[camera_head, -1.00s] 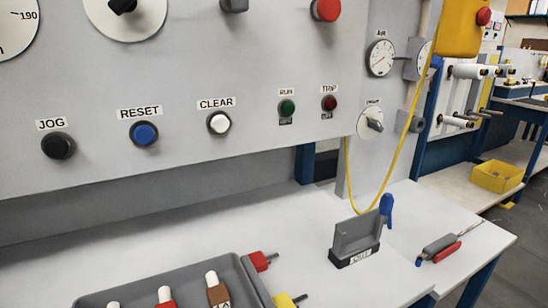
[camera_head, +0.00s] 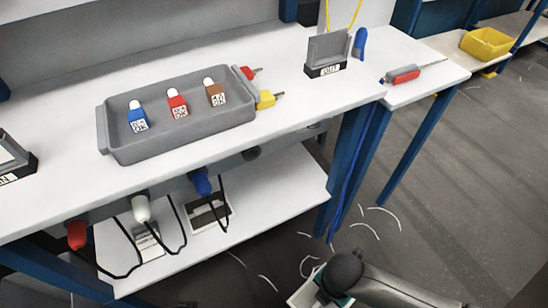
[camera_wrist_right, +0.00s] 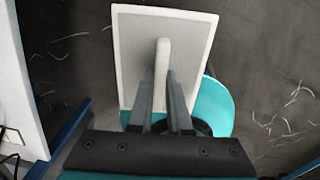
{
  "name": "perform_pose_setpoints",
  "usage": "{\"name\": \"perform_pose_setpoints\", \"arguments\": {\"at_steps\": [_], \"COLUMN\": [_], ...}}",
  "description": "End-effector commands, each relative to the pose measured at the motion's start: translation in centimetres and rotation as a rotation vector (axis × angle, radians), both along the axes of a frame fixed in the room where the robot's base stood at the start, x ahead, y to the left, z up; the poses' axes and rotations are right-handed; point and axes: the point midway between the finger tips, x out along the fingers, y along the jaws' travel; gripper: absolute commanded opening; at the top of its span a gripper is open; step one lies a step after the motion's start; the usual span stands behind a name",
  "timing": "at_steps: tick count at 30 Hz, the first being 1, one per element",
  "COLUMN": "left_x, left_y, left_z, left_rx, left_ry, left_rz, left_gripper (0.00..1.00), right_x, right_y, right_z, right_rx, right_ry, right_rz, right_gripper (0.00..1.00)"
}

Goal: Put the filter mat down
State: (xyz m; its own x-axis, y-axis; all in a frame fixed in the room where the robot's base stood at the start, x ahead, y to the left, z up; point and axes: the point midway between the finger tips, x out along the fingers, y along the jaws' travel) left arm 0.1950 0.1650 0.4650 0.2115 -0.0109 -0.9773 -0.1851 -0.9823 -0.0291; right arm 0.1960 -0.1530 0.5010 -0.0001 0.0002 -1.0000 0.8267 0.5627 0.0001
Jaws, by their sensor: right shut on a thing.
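The filter mat (camera_wrist_right: 133,50) is a flat grey panel with a pale frame and a pale raised grip in its middle. My right gripper (camera_wrist_right: 161,80) is shut on that grip and holds the mat over the dark floor. In the head view a pale edge of the mat (camera_head: 302,297) shows at the bottom, below my right arm, clear of the bench. The fingers are hidden there. My left gripper is not in view.
The bench top (camera_head: 290,110) carries a grey tray (camera_head: 180,147) with blue, red and brown pieces, and an OUT holder (camera_head: 326,55). Below, a lower shelf (camera_head: 275,190) holds two pale-framed items, with cables and plugs hanging above. Threads litter the floor (camera_head: 440,180).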

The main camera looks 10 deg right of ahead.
Motion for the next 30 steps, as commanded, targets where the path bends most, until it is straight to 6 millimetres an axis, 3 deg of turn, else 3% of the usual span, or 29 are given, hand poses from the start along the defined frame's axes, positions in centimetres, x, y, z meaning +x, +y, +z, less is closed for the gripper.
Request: {"name": "perform_pose_setpoints", "arguments": {"at_steps": [15,30], "left_x": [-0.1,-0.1], "left_y": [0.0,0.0], "left_z": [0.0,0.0], "left_rx": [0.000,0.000], "left_ry": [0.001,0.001], "left_rz": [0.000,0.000], "left_gripper": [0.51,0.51], "right_x": [8.3,13.6], "right_y": [1.7,2.8], "right_z": [7.1,15.7], "right_rx": [-0.002,-0.005], "right_ry": [-0.005,-0.003], "right_rz": [0.801,1.703], "right_gripper": [0.00,0.00]}}
